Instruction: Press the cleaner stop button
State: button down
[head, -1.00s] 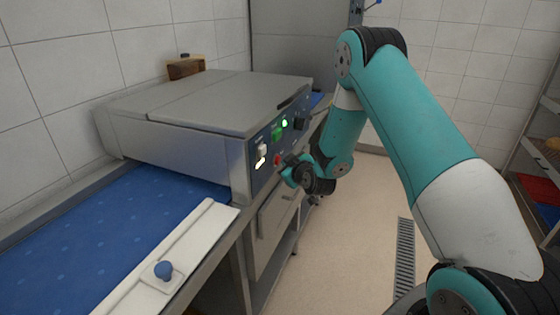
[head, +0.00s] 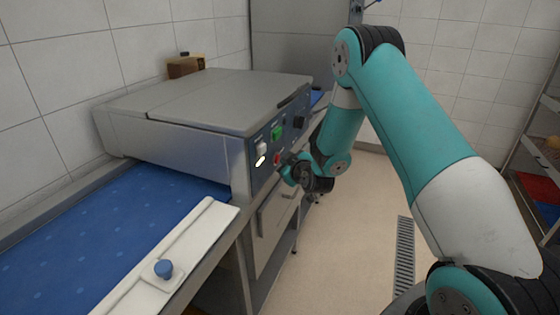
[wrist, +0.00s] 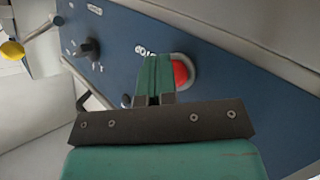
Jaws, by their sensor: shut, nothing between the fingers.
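The stop button is a round red button (head: 277,159) low on the blue control panel (head: 262,176) of the grey belt machine. In the wrist view the red button (wrist: 180,74) sits in a pale ring, with lettering beside it partly hidden by the fingers. My gripper (head: 285,168) is shut and empty, with its tips at the panel right by the red button. In the wrist view my gripper (wrist: 155,72) covers one side of the button. I cannot tell whether the tips still touch it. The green button (head: 277,133) is above the red one.
A white switch (head: 262,148) and a dark knob (head: 300,122) are on the same panel. A blue conveyor belt (head: 120,225) runs into the machine.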

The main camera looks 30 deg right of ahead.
jog(key=shift+s+d+b, duration=0.45)
jog(key=shift+s+b, duration=0.15)
jog(key=shift+b, duration=0.2)
jog(key=shift+s+d+b, duration=0.8)
jog(key=shift+s+b, duration=0.2)
jog(key=shift+b, duration=0.7)
jog(key=shift+s+d+b, duration=0.75)
jog(key=shift+s+b, duration=0.25)
jog(key=shift+b, duration=0.7)
